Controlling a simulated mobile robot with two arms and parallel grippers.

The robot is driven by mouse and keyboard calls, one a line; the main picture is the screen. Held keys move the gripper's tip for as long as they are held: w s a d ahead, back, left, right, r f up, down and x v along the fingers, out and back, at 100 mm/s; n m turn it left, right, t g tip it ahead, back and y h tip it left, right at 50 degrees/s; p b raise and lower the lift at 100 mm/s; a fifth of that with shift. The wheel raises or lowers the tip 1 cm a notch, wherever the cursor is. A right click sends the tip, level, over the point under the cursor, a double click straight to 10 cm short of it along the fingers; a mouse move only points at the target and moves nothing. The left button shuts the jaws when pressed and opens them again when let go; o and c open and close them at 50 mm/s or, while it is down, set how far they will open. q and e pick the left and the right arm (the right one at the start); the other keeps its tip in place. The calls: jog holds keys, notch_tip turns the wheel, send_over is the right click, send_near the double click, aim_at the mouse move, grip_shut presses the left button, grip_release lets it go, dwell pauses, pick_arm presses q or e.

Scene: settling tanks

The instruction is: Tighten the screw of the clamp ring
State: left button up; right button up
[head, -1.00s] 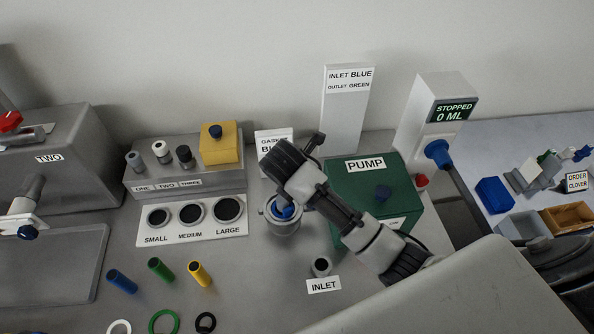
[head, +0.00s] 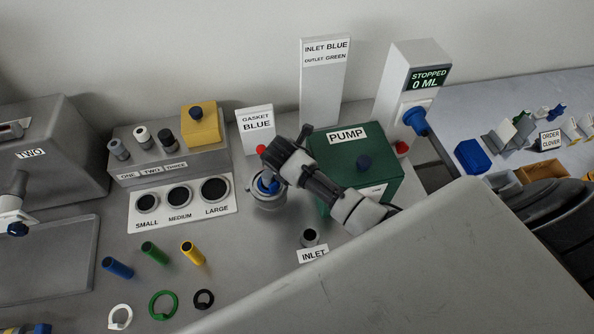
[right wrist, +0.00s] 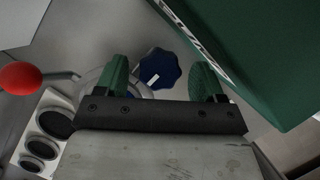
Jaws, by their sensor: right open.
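The clamp ring's blue screw knob (head: 267,184) shows on a round grey metal fitting (head: 268,202), left of the green pump. In the right wrist view the blue knob (right wrist: 158,66), with a white mark on it, lies between the two green finger pads. My right gripper (right wrist: 161,80) is open around the knob, with a gap visible on each side. In the head view my right wrist hangs over the fitting and hides part of it and the fingers. My left gripper is not in view.
The green pump (head: 340,185) stands close right of my gripper. A red ball (right wrist: 20,77) on a metal rod is at the left in the wrist view.

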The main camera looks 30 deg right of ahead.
jog(key=shift+c, duration=0.6)
jog(key=c, duration=0.8)
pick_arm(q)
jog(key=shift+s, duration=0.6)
